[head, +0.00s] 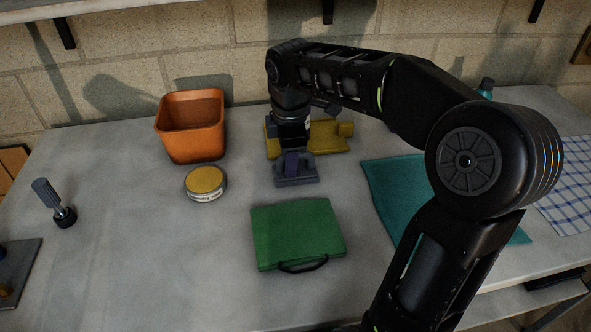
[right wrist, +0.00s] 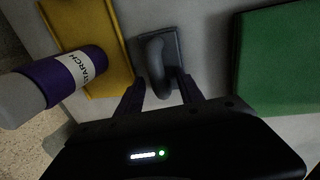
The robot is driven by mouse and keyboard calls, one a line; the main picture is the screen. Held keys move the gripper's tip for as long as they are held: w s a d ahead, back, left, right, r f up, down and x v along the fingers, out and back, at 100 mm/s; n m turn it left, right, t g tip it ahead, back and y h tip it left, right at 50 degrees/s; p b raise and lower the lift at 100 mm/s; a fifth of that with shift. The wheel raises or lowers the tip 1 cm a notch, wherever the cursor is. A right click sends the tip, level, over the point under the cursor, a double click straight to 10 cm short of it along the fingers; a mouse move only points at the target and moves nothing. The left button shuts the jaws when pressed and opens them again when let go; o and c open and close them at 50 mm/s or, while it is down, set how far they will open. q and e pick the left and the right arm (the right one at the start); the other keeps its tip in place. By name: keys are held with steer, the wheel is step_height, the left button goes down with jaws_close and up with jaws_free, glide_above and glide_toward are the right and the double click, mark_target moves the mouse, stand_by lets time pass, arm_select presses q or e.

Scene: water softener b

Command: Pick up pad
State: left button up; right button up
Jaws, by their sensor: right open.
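A small grey pad (head: 309,179) with a raised, arched handle lies on the worktop, between the green case and the yellow tray. It also shows in the right wrist view (right wrist: 149,42), with its handle rising toward the camera. My right gripper (right wrist: 161,84) is open above the pad, its two fingers on either side of the handle's near end. I cannot tell whether they touch it. In the head view my right gripper (head: 292,150) points down over the pad and hides part of it. My left gripper is not in view.
A yellow tray (head: 328,142) and a purple starch bottle (right wrist: 58,79) are close beside the gripper. A green case (head: 297,232) lies in front, a round tin (head: 205,184) and orange bin (head: 191,132) to the left, a teal cloth (head: 388,187) to the right.

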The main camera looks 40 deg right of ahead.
stand_by(0.6)
jaws_close()
stand_by(0.4)
